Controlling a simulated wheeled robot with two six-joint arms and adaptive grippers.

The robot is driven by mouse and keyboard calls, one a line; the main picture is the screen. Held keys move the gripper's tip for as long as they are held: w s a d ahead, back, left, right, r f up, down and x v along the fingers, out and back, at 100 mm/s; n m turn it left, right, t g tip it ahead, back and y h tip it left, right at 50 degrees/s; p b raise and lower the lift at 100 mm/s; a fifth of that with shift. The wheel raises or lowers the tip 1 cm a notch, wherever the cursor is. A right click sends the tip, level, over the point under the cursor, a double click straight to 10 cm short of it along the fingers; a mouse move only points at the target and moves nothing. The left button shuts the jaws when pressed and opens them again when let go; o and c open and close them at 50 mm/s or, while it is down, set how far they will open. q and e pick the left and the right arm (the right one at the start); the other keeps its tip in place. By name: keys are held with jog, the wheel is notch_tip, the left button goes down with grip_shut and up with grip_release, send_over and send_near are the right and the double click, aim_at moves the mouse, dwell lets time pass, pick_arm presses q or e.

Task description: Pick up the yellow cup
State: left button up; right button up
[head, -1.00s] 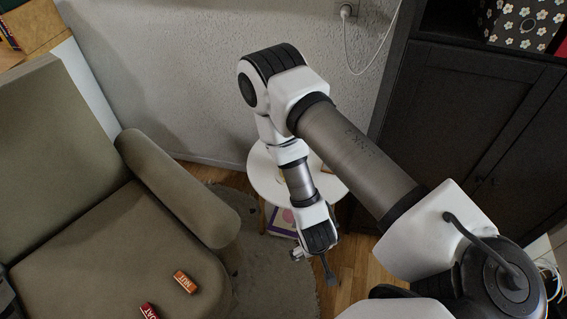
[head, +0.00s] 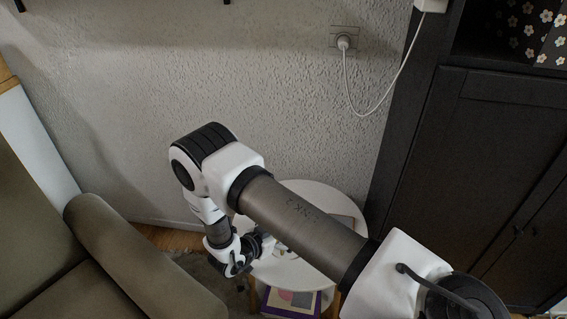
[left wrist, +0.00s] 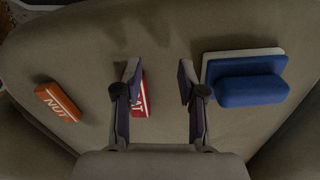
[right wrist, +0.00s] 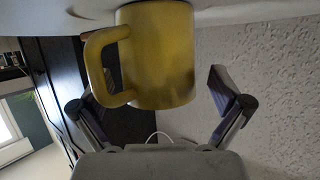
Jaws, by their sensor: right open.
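The yellow cup (right wrist: 165,60) shows large in the right wrist view, its handle on the left side. It meets the pale tabletop at the top of that view, so the picture looks upside down. My right gripper (right wrist: 152,92) is open, with its fingers spread to either side of the cup and no visible contact. In the head view my right gripper (head: 262,243) is over the left part of the round white table, and I cannot clearly make out the cup there. My left gripper (left wrist: 160,80) is open and empty above the armchair seat.
The round white table (head: 325,192) stands by the wall, with a purple framed item (head: 291,301) below its top. A dark cabinet (head: 490,160) is at right, an armchair (head: 130,255) at left. An orange bar (left wrist: 58,102), a red bar (left wrist: 141,98) and a blue object (left wrist: 248,82) lie on the seat.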

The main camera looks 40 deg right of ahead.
jog(key=shift+d+f, duration=0.15)
jog(key=shift+d, duration=0.2)
jog(key=shift+a, duration=0.1)
jog(key=c, duration=1.3)
